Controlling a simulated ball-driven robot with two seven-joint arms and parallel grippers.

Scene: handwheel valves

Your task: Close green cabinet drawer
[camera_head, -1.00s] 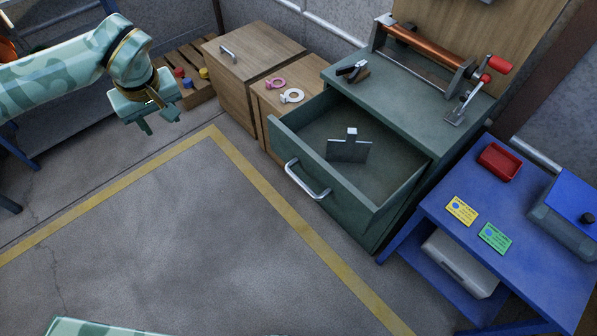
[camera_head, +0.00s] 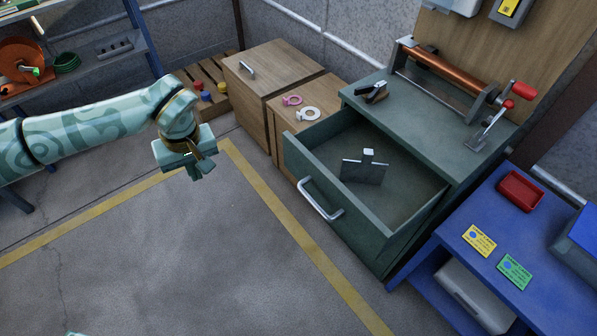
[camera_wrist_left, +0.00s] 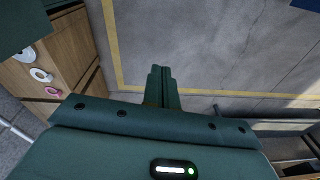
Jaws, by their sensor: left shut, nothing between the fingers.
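The green cabinet (camera_head: 425,125) stands at the right with its top drawer (camera_head: 335,190) pulled well out. The drawer has a silver bar handle (camera_head: 320,200) on its front, and a grey metal piece with an upright block (camera_head: 362,170) lies inside. My left gripper (camera_head: 200,172) is in the air left of the drawer front, clear of the handle. Its fingers are shut together and empty, as the left wrist view also shows (camera_wrist_left: 162,85). My right gripper is in neither view.
Wooden cabinets (camera_head: 265,75) with a pink and a white ring on the nearer one stand left of the drawer. A blue table (camera_head: 450,230) with a red tray (camera_head: 521,191) stands close at its right. The yellow-lined floor before the drawer is clear.

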